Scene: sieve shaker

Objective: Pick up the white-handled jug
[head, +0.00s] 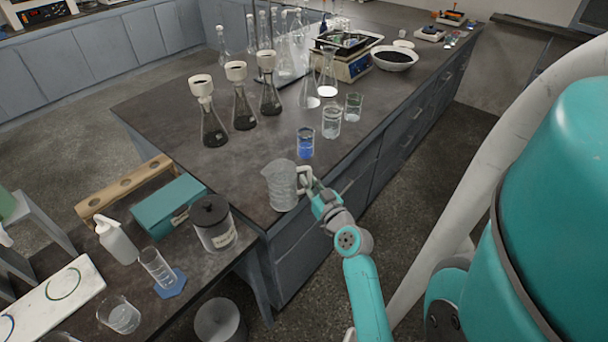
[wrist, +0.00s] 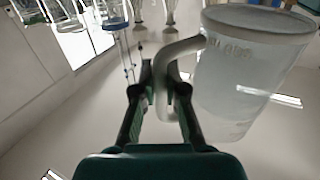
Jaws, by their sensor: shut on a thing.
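The white-handled jug (head: 280,186) is a translucent, greyish vessel near the front corner of the dark bench in the head view. Its pale handle is on the right side, toward my arm. My gripper (head: 312,188) reaches in from the right and is shut on that handle. In the wrist view the jug (wrist: 250,75) fills the right side, and its curved handle passes between the fingers of my gripper (wrist: 160,85). The jug looks upright. Whether its base touches the bench is hard to tell.
A beaker of blue liquid (head: 305,143) stands just behind the jug, with clear beakers (head: 331,122) beyond it. Several flasks with funnels (head: 242,100) stand to the left. A lidded jar (head: 213,224) and a teal box (head: 168,205) are on the lower bench at left.

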